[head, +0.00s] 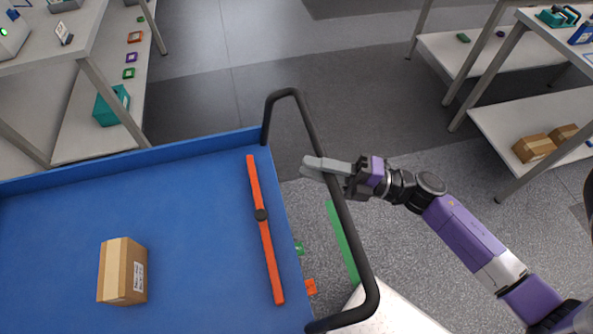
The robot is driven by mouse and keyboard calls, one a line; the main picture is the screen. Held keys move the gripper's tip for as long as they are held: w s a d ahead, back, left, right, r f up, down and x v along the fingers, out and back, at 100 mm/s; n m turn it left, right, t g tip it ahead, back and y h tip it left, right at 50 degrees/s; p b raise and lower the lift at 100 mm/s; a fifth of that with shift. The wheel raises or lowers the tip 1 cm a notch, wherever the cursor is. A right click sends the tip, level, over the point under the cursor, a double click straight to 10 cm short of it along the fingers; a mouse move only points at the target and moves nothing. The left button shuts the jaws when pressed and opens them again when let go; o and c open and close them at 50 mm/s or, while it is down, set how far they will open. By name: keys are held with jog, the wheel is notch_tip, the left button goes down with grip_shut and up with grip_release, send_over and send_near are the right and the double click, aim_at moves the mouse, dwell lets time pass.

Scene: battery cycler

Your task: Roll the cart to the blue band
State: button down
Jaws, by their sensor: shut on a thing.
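The cart (60,230) fills the lower left, with a blue top and a raised blue rim. Its black tubular handle (358,243) sticks out from the right side. My gripper (318,167) comes in from the right and is shut on the handle bar, a little beyond its middle; the fingers cover that part of the bar. I see no blue band on the floor in this view; the cart hides much of the floor.
On the cart are a cardboard box (122,271) and an orange strip (271,262) with a black knob. A green strip (342,240) lies below the handle. A bench (90,70) stands at upper left, shelving (480,62) at right. Grey floor (250,60) between is clear.

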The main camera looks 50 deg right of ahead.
jog(key=shift+s+d, duration=0.25)
jog(key=shift+d, duration=0.15)
jog(key=c, duration=1.3)
grip_release()
jog(key=shift+o, duration=0.2)
jog(key=shift+a, duration=0.1)
jog(key=shift+s+d+f, duration=0.25)
jog(key=shift+s+d, duration=0.05)
jog(key=shift+s, duration=0.1)
jog(key=b+v, duration=0.2)
jog(key=v, duration=0.4)
jog(key=shift+s+d, duration=0.15)
jog(key=shift+s, duration=0.2)
